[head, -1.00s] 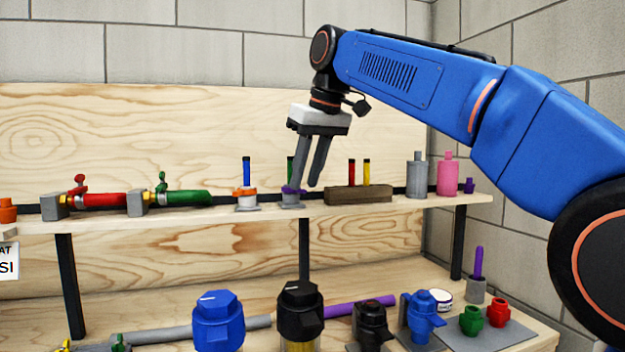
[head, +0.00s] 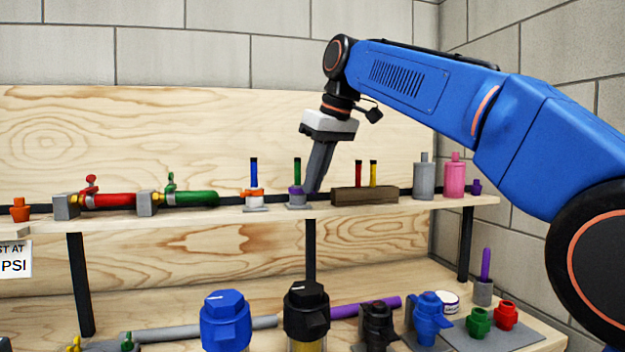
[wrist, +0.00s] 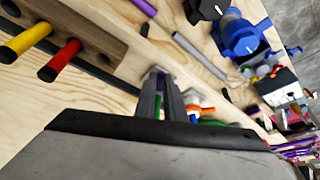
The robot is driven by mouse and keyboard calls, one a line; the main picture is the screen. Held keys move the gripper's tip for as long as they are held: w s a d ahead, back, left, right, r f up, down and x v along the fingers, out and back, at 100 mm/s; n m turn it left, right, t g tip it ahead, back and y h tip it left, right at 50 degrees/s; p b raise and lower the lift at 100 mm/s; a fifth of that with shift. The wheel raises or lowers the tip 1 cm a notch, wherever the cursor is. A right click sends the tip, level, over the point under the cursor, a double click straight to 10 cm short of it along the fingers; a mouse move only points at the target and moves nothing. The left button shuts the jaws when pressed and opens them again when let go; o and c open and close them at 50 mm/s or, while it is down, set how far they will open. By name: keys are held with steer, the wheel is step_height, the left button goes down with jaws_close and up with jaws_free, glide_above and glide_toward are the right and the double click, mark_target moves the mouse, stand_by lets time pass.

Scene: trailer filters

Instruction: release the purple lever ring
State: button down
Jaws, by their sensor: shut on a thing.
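The purple lever ring (head: 296,190) sits around a small grey fitting (head: 297,204) on the upper shelf, with a green stick with a black top (head: 297,172) upright at it. My gripper (head: 313,190) reaches down at the right side of the ring, its fingers close together. In the wrist view, my gripper (wrist: 160,80) has a bit of purple showing at the fingertips. It is shut on the purple lever ring, seemingly at its lever, which the fingers mostly hide. I cannot tell how far the ring is turned.
A white fitting with an orange ring (head: 254,194) and blue stick stands just left. A wooden block (head: 365,195) with red and yellow sticks stands close on the right. Red (head: 108,200) and green (head: 190,198) cylinders lie further left. Several valves and filters stand on the lower bench.

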steer(key=shift+w+d+n, duration=0.2)
steer(key=shift+n, duration=0.3)
steer(key=c, duration=1.8)
jaws_free()
steer(key=shift+c, duration=0.2)
steer(key=v, duration=1.2)
steer(key=shift+d, duration=0.15)
steer(key=shift+w, duration=0.1)
